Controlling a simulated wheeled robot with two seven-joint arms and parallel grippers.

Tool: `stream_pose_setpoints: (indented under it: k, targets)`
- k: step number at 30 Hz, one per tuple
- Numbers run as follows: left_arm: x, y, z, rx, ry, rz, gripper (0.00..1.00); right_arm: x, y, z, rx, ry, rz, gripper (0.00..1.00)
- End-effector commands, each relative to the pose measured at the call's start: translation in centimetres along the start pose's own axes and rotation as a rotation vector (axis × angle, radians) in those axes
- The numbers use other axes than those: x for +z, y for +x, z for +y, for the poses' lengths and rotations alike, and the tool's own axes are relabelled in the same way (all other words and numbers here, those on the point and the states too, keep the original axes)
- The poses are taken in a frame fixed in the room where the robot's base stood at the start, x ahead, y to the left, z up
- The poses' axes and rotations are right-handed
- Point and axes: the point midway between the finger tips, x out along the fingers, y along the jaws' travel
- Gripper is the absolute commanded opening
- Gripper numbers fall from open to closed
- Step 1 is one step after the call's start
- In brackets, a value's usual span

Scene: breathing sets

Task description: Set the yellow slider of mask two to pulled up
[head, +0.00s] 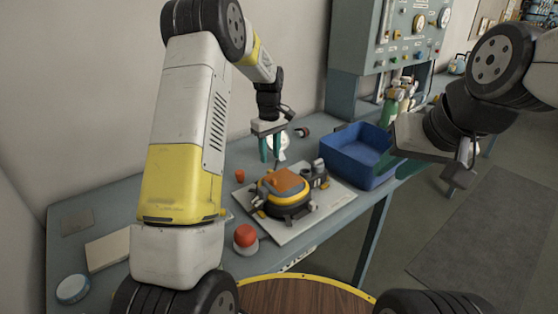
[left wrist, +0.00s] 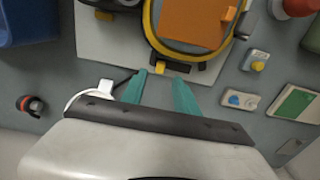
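One breathing mask (head: 287,194) with an orange visor and a black and yellow frame lies on a pale board on the bench. I cannot tell from a label whether it is mask two. In the left wrist view its orange visor (left wrist: 190,22) is at the top, with a small yellow slider (left wrist: 174,67) on a black part at the frame's near edge. My left gripper (head: 270,160) points down by the mask's far side, its teal fingers apart and empty; the fingertips (left wrist: 161,79) show close to the slider. My right gripper (head: 458,172) is off the bench at the right; its fingers are unclear.
The pale board (head: 322,204) lies beside a blue bin (head: 352,150). A red button (head: 245,237) stands in front of the mask. A small red and black part (left wrist: 30,105) lies left in the wrist view. A teal control panel (head: 400,40) stands behind.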

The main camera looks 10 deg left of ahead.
Motion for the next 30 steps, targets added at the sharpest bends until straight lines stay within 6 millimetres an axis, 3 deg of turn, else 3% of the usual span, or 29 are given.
stream_pose_setpoints:
  k: [10, 22, 27, 30]
  targets:
    - [0.1, 5.3, -0.1, -0.001, 0.001, -0.003, 0.36, 0.0, 0.0, 0.0, 0.000, 0.000, 0.000, 0.29]
    - [0.1, 6.2, -0.1, 0.000, 0.002, -0.001, 0.36, 0.0, 0.0, 0.0, 0.000, 0.000, 0.000, 0.29]
    - [0.1, 6.2, -0.1, 0.000, 0.002, -0.001, 0.03, 0.0, 0.0, 0.0, 0.000, 0.000, 0.000, 0.29]
    - [0.1, 6.2, -0.1, 0.001, 0.002, -0.001, 0.00, 0.0, 0.0, 0.0, 0.000, 0.000, 0.000, 0.29]
